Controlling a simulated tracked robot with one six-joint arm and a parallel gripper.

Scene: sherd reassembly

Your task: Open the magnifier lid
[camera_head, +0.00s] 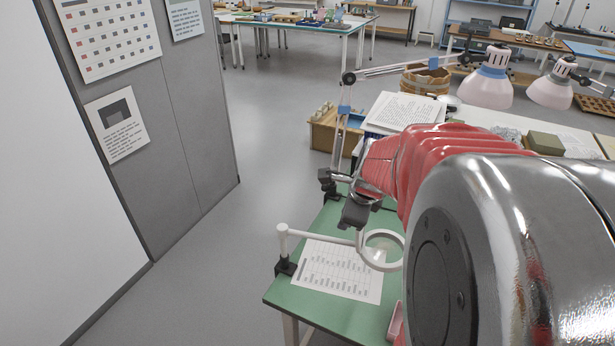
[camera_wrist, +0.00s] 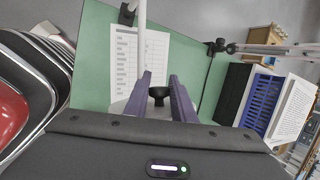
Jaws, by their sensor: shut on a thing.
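The magnifier (camera_head: 398,265) is a white ring with a clear lens, on a white arm above the green table. A lid edge (camera_head: 360,240) stands tilted up beside the ring, under my gripper. My gripper (camera_head: 355,213) is at the left of the ring, partly hidden by my arm. In the wrist view, its two purple fingers (camera_wrist: 160,82) are on either side of a black knob (camera_wrist: 158,92), shut on it. A pale disc under the fingers is mostly hidden by them.
A printed sheet (camera_head: 330,272) lies on the green table (camera_head: 290,293). A lamp arm clamp (camera_head: 328,183) stands at the table's back edge. A stack of papers (camera_head: 400,112) and a blue crate (camera_wrist: 260,100) lie beyond. Clear floor is at the left.

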